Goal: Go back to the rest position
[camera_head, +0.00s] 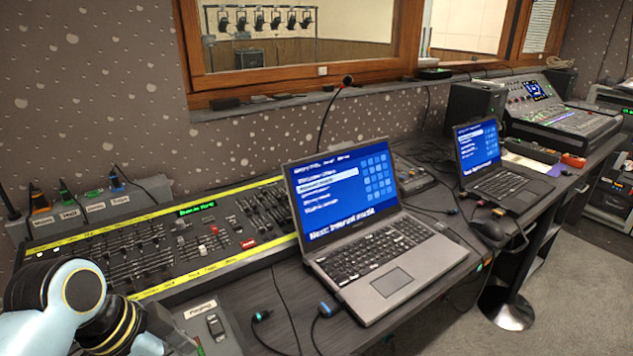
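One arm of mine, light blue and black, enters at the lower left corner and covers the lower left end of the lighting desk. Its gripper is not visible, and neither is my other arm. The lighting desk (150,258) is a long black fader board with yellow label strips, a small green display and a red button at its right side. The laptop (385,262) stands open to the right of the desk, its blue screen lit. I cannot tell whether anything of mine touches the desk.
A second open laptop (500,188) and a mouse (487,229) are farther right. A sound mixer (565,118) stands at the far right end. A thin gooseneck microphone (347,81) rises behind the laptop. Loose cables lie along the front edge. Open floor (575,255) is at the lower right.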

